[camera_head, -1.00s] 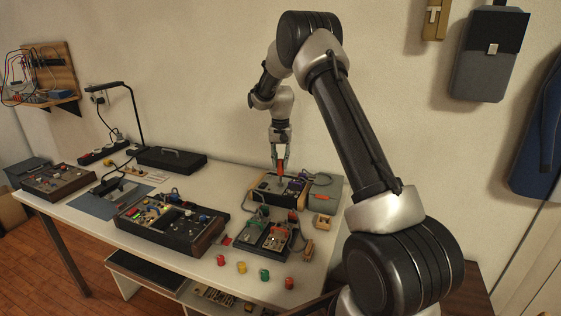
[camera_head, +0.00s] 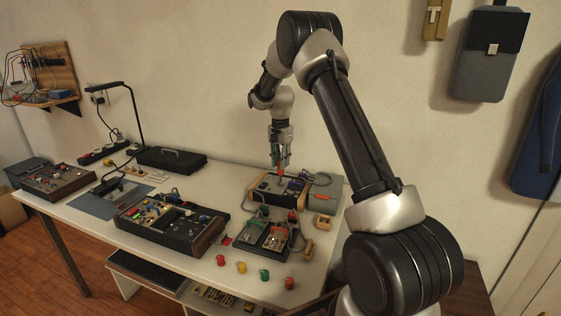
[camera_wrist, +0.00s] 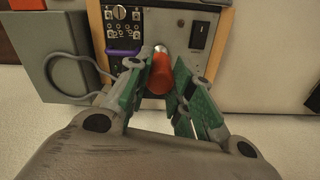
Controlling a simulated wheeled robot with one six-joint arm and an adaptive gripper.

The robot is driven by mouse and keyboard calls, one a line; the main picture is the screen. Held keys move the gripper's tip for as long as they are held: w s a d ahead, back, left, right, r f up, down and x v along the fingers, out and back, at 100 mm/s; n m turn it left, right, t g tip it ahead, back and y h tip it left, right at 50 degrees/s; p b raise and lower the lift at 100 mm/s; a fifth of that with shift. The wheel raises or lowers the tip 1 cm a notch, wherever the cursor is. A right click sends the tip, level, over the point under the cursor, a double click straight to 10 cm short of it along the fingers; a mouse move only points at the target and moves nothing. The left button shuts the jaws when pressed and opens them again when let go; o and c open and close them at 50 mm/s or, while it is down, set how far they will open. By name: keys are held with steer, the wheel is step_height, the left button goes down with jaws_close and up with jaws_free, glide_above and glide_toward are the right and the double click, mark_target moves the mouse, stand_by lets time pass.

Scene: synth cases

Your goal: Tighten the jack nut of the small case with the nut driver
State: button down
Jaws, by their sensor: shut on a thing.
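My gripper (camera_head: 280,160) is shut on the nut driver, with its green-padded fingers on either side of the red handle (camera_head: 281,171). The small case (camera_head: 262,196) has wooden side cheeks and a dark panel, and lies on the bench below the gripper. In the wrist view, the gripper (camera_wrist: 158,74) holds the red handle (camera_wrist: 157,80) over the panel of the small case (camera_wrist: 178,18). A bit of the driver's metal shows at the far end of the handle. The jack nut is hidden behind the driver, so I cannot tell whether they touch.
A grey box (camera_head: 327,194) stands right beside the small case; a grey cable runs near it. A larger synth case (camera_head: 205,238) and a small board (camera_head: 262,236) lie nearer. Several coloured knobs (camera_head: 241,268) line the front edge. A black case (camera_head: 170,158) lies behind.

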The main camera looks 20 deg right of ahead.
steer(key=c, duration=1.2)
jaws_free()
steer(key=shift+o, duration=0.2)
steer(key=shift+r, duration=0.1)
